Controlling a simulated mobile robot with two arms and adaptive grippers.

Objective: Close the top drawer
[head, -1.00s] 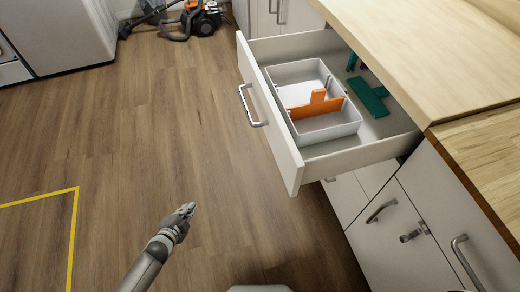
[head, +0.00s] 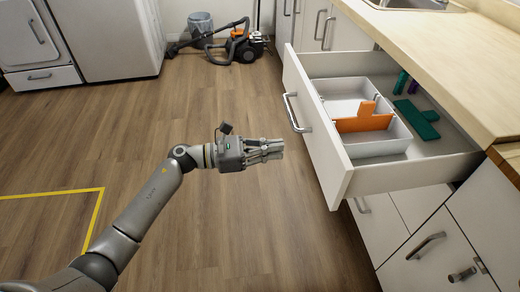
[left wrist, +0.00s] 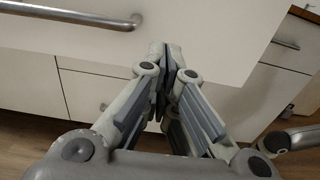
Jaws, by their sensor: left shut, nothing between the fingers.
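The top drawer (head: 335,165) is pulled well out from the counter cabinet in the head view, with a metal bar handle (head: 297,113) on its white front. My left gripper (head: 279,149) is shut and empty, to the left of the drawer front and pointing at it. A small gap seems to lie between fingertips and front. In the left wrist view, the closed fingers (left wrist: 165,55) point at the lower part of the white drawer front (left wrist: 190,25), with the handle (left wrist: 100,18) at upper left. Whether they touch it is unclear. My right gripper does not show.
The drawer holds a white bin (head: 384,146) with an orange divider (head: 364,121) and a green item (head: 417,118). The wooden countertop (head: 440,60) lies above right. A vacuum cleaner (head: 244,45) stands at the back. The floor left of the drawer is clear.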

